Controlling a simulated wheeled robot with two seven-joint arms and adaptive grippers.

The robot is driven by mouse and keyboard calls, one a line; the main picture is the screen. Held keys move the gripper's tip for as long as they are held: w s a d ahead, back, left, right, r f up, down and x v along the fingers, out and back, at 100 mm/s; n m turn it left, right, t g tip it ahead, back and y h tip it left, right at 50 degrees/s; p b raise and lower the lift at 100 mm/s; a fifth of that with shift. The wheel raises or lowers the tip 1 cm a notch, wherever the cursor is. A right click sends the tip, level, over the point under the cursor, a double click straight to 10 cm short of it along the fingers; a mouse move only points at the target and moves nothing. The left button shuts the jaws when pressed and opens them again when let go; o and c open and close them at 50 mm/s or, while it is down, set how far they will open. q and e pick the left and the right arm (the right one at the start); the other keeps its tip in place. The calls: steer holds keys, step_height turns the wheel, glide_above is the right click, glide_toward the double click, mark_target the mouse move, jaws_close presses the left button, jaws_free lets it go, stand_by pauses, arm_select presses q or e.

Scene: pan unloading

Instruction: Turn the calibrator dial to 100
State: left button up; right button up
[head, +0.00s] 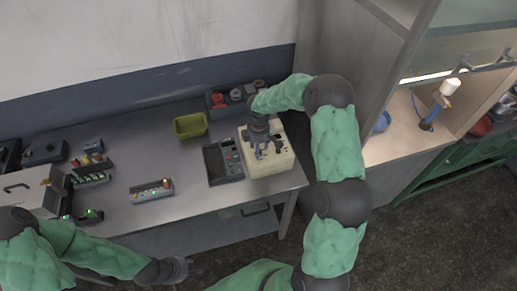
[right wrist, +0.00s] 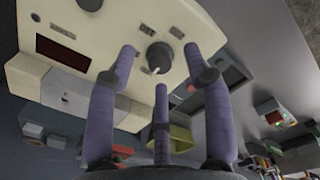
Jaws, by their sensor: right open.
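The cream calibrator (head: 272,166) stands near the right end of the workbench. Its dark round dial (right wrist: 158,57) with a light pointer mark shows in the right wrist view. A dark red display (right wrist: 62,53) is on the same face; no reading is legible. My right gripper (head: 262,152) is over the calibrator, its three purple fingers (right wrist: 159,68) open and spread around the dial. I cannot tell whether any finger touches it. My left gripper (head: 176,268) is low in front of the bench, away from the calibrator; its finger state is unclear.
A yellow-green bin (head: 190,125) and a dark rack with knobs (head: 222,102) stand behind. A small grey panel (head: 152,192) lies mid-bench.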

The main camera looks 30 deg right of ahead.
steer(key=shift+f, duration=0.6)
jaws_close()
